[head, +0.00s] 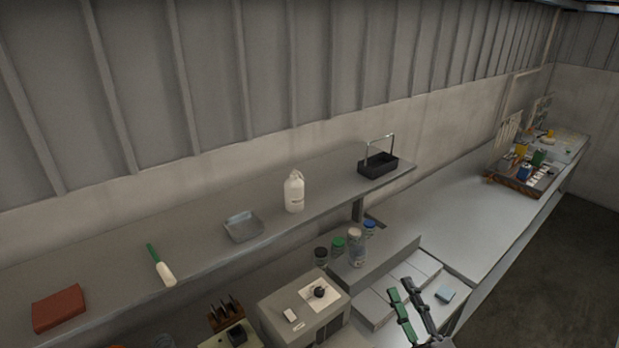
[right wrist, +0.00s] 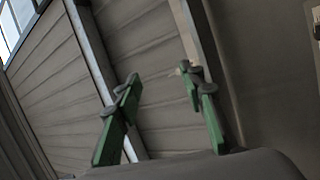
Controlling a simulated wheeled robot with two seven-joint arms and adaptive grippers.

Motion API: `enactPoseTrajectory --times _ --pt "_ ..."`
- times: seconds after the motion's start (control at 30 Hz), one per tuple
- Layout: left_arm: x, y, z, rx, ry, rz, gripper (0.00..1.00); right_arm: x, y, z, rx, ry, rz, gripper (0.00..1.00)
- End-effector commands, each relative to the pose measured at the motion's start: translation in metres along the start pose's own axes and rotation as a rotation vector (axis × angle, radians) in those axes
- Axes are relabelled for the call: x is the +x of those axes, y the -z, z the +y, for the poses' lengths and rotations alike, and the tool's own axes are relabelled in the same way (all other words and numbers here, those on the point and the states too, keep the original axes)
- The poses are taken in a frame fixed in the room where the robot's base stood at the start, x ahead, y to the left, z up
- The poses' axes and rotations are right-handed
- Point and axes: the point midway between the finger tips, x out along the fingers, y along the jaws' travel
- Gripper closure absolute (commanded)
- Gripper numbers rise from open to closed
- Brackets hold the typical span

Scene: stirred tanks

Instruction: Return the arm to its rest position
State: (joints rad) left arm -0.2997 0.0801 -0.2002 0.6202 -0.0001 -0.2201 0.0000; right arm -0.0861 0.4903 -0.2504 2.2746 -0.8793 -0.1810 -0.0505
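My right gripper (head: 408,298) shows at the bottom of the head view, right of centre, with green and dark fingers. The right wrist view shows its two green fingers (right wrist: 158,80) spread wide apart with nothing between them. My left gripper is not in view.
The upper shelf (head: 200,262) holds a red-brown block (head: 58,308), a green-handled tool (head: 160,265), a grey tray (head: 243,227), a white jug (head: 294,191) and a black caddy (head: 378,164). Several jars and a beige device (head: 290,316) stand below. The right bench (head: 440,215) is mostly clear.

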Motion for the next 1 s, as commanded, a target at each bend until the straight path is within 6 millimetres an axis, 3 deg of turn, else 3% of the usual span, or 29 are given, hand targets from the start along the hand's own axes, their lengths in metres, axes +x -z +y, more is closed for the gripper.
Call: enactPoseTrajectory --times 0.03,0.1,0.2,0.3,0.4,0.6,0.8,1.0 --pt "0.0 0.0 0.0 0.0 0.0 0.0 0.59 -0.014 -0.033 -0.009 0.092 0.02 -0.126 0.63" --pt "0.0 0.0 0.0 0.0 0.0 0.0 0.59 -0.036 -0.076 -0.027 0.208 0.055 -0.295 0.63" --pt "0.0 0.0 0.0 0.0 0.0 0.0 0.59 -0.078 -0.126 -0.061 0.362 0.118 -0.52 0.63" --pt "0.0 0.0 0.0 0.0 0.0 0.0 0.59 -0.129 -0.16 -0.1 0.501 0.195 -0.732 0.63" --pt "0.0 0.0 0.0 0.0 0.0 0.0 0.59 -0.187 -0.178 -0.141 0.632 0.285 -0.93 0.63" --pt "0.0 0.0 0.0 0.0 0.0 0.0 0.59 -0.295 -0.172 -0.207 0.836 0.474 -1.252 0.63" --pt "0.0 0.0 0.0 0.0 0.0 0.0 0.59 -0.365 -0.144 -0.24 0.958 0.619 -1.442 0.63" --pt "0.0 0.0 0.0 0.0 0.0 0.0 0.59 -0.418 -0.112 -0.258 1.049 0.747 -1.579 0.63"
